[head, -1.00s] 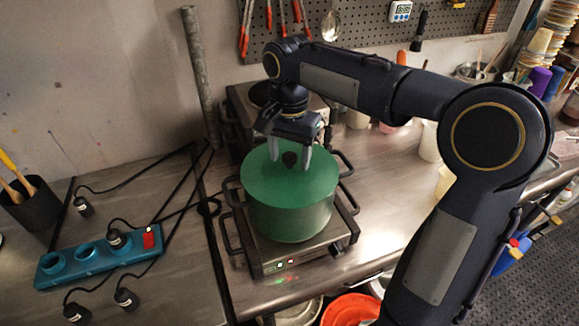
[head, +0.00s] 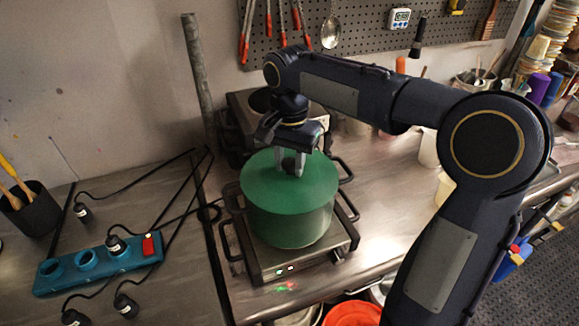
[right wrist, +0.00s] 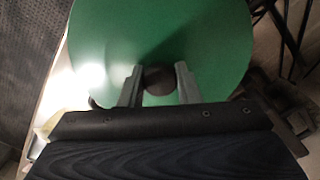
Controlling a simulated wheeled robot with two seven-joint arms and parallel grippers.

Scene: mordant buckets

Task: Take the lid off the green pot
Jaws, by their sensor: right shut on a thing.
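The green pot (head: 290,222) stands on a hot plate (head: 262,270) on the metal bench. Its flat green lid (head: 262,178) appears seated level on the rim. My right gripper (head: 289,166) comes down from above at the lid's centre and is shut on the dark lid knob (right wrist: 158,78). In the right wrist view its two fingers stand on either side of the knob, over the lid. The fingers partly hide the knob in the head view. My left gripper is not in view.
A second burner (head: 250,103) stands behind the pot. A teal power strip (head: 97,262) with plugs and black cables lies to the left, near a black tool cup (head: 36,208). White containers (head: 428,148) stand to the right. An orange bucket (head: 352,314) is below the front edge.

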